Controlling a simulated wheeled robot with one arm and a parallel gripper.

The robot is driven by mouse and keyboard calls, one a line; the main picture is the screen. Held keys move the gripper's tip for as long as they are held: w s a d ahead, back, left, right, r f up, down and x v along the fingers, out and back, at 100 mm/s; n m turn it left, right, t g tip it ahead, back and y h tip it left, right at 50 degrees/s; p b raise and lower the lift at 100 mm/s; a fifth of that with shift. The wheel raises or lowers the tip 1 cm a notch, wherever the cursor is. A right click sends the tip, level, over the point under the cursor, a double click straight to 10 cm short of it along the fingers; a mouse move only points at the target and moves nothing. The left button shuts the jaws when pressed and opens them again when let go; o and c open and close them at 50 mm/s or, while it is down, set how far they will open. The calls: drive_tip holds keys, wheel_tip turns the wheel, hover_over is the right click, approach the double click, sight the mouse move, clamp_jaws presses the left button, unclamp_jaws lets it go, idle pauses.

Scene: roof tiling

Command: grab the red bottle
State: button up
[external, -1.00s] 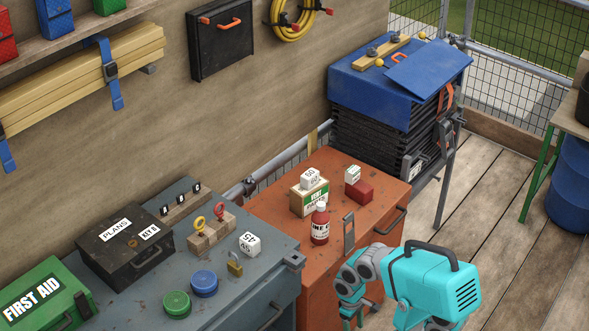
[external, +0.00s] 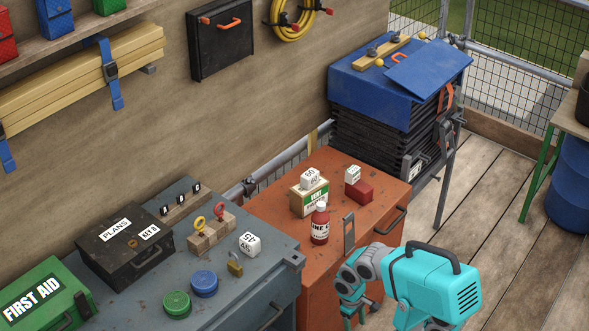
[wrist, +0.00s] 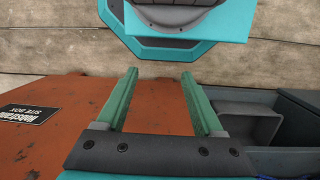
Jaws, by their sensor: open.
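The red bottle (external: 320,224) with a white cap and a white label stands upright on the orange chest (external: 268,205), in front of a small box. The bottle does not show in the wrist view. My gripper (wrist: 159,72) is open and empty, its two green fingers apart in the wrist view. In the external view my teal arm is at the chest's front right, below and to the right of the bottle. The fingers are hard to make out there.
A tan box (external: 309,197) carries a white numbered block (external: 311,179). A red box (external: 359,191) with another white block is to its right. A grey chest (external: 225,281) with a padlock, lids and a black case adjoins on the left. Wooden floor (external: 500,215) is open at right.

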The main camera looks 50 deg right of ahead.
sight(322, 208)
drive_tip(key=w+d+r+m+t+h+p, duration=0.25)
drive_tip(key=d+r+m+h, duration=0.2)
drive_tip(key=r, duration=0.65)
drive_tip(key=w+d+r+m+t+h+p, duration=0.1)
drive_tip(key=w+d+r+m+h, duration=0.3)
drive_tip(key=r, duration=0.7)
drive_tip(key=w+d+r+m+t+h+p, duration=0.15)
drive_tip(key=d+r+m, duration=0.4)
drive_tip(key=r, duration=0.55)
drive_tip(key=w+a+n+t, duration=0.2)
drive_tip(key=w+a, duration=0.1)
drive_tip(key=w+a+r+n+t, duration=0.1)
drive_tip(key=w+a+t, duration=0.1)
drive_tip(key=w+a, duration=0.1)
drive_tip(key=w+a+r+n+t+y, duration=0.1)
drive_tip(key=w+a+n+t, duration=0.1)
drive_tip(key=w+a, duration=0.1)
drive_tip(key=shift+a+n, duration=0.3)
drive_tip(key=shift+a, duration=0.6)
drive_tip(key=shift+t, duration=0.3)
drive_tip(key=shift+d+r+x, duration=0.1)
drive_tip(key=shift+x, duration=1.6)
drive_tip(key=shift+d+r+x, duration=0.1)
drive_tip(key=shift+r+x, duration=0.05)
drive_tip(key=shift+x, duration=1.5)
drive_tip(key=shift+s, duration=0.1)
drive_tip(key=shift+c, duration=0.3)
clamp_jaws()
